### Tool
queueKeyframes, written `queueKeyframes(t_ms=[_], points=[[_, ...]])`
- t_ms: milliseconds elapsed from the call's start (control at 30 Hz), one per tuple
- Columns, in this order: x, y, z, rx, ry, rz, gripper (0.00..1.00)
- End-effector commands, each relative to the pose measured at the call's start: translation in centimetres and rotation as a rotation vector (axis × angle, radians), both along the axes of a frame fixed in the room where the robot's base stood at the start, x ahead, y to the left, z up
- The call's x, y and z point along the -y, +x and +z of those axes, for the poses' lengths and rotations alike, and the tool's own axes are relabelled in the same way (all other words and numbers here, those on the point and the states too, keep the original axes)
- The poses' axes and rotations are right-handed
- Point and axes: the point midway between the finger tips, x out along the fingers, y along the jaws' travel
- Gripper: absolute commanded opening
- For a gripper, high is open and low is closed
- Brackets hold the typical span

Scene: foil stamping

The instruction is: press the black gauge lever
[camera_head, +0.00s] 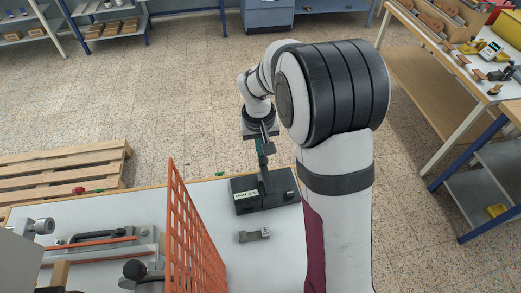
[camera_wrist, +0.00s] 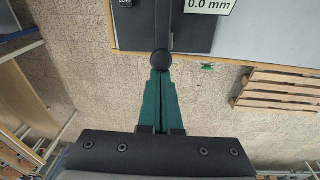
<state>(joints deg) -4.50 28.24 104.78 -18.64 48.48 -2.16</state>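The black gauge stands on the light worktop, its base (camera_head: 250,204) near the far edge in the head view. In the wrist view its dark base (camera_wrist: 135,30) carries a "0.0 mm" label (camera_wrist: 209,5). The black lever ends in a round knob (camera_wrist: 162,60) in the wrist view. My gripper (camera_wrist: 162,73) has its two teal fingers together, with their tips at the knob; I cannot tell whether they touch it. In the head view my gripper (camera_head: 262,147) is above the gauge, pointing down, with nothing visible between its fingers.
A small grey metal part (camera_head: 253,236) lies in front of the gauge. An orange mesh guard (camera_head: 190,235) stands left of it, with a fixture (camera_head: 100,237) beyond. A wooden pallet (camera_head: 65,170) lies on the floor at left. A side table (camera_head: 440,80) stands at right.

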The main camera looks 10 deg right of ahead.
Motion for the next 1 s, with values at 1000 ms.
queueKeyframes(t_ms=[1000], points=[[0.5,-8.4,4.5,0.011,0.001,-0.002,0.00]])
